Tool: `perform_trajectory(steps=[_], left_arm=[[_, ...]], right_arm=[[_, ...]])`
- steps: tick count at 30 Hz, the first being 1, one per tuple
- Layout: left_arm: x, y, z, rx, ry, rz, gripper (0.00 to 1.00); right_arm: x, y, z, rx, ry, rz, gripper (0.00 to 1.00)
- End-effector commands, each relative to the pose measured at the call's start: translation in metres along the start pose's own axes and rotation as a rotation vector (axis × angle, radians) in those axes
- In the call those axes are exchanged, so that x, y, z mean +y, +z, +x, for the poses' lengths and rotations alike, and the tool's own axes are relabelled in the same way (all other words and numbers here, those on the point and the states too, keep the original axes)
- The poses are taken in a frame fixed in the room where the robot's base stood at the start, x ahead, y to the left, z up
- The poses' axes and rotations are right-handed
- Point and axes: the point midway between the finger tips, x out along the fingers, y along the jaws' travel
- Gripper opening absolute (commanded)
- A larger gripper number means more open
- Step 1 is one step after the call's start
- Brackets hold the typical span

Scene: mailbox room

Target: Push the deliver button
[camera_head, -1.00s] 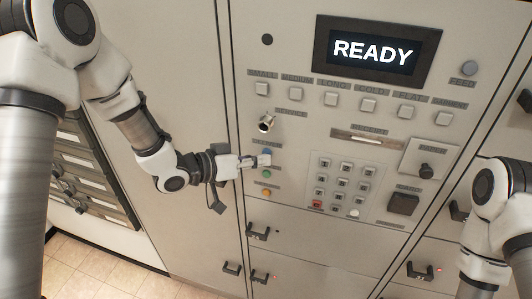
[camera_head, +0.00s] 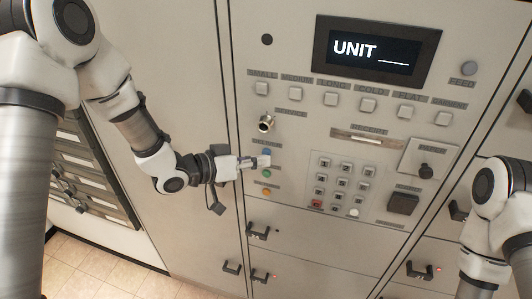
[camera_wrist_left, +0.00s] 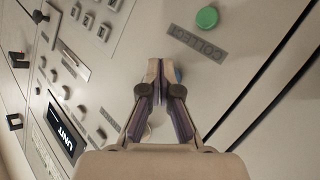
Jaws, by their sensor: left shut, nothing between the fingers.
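The deliver button is the blue one (camera_head: 266,153) in the left column of the panel, mostly hidden by my fingertips. Its blue edge also shows behind the fingertips in the left wrist view (camera_wrist_left: 178,75). My left gripper (camera_head: 263,161) is shut and empty, its tips at the blue button; the frames do not show clearly whether they touch. In the left wrist view the closed fingertips (camera_wrist_left: 161,68) overlap the button. The display (camera_head: 376,50) reads "UNIT" with a blank line. My right gripper is out of view; only its arm shows at the right.
A green button (camera_head: 266,173), labelled COLLECT in the left wrist view (camera_wrist_left: 207,17), and an orange button (camera_head: 266,191) sit just below. A metal key lock (camera_head: 266,123) is above. A keypad (camera_head: 342,185) is to the right, and drawer handles (camera_head: 258,232) are below.

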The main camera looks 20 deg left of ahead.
Motion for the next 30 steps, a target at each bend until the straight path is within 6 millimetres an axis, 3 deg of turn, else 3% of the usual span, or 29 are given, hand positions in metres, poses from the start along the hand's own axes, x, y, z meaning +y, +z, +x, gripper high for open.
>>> perform_trajectory(steps=[14,30], left_arm=[[0.005,0.005,-0.006,0.000,0.000,-0.001,0.00],[0.029,0.029,-0.039,0.000,0.000,-0.002,0.00]], right_arm=[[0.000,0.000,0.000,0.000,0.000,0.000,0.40],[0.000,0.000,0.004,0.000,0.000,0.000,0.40]])
